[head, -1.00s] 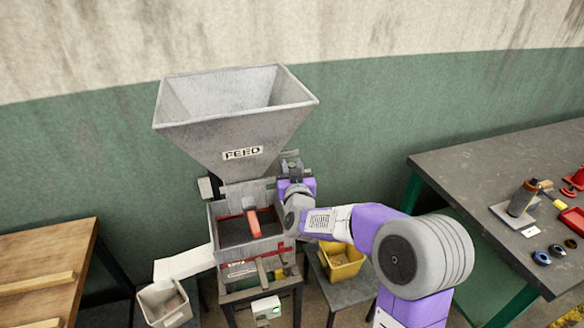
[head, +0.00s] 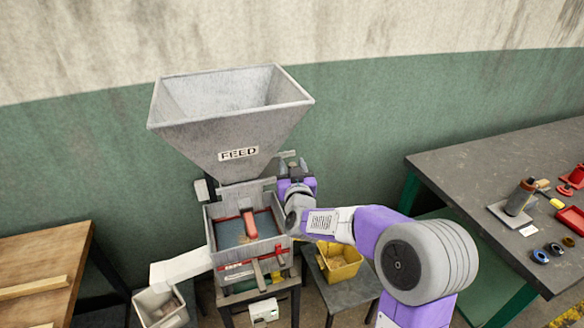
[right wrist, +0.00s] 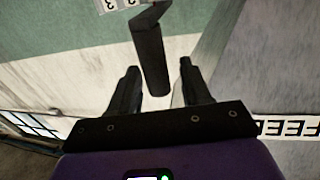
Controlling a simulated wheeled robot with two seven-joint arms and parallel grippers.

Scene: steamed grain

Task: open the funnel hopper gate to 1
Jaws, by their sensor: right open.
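The grey funnel hopper (head: 230,130) with its FEED label stands over a box (head: 270,247) that has an open top. The gate's short dark handle (head: 288,154) sticks out at the right of the funnel's neck. My right gripper (head: 295,166) is open just below and in front of it. In the right wrist view, the dark handle bar (right wrist: 151,60) lies between the spread fingers (right wrist: 158,75), with gaps on both sides. Part of a number plate (right wrist: 118,4) shows at the top edge; the gate's setting cannot be read. My left gripper is out of view.
A pale chute (head: 180,268) leads to a bin (head: 160,308) at the lower left. A yellow bin (head: 340,262) sits on a stool below my right arm. A wooden table (head: 40,265) is at left, and a grey workbench (head: 470,170) with tools is at right.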

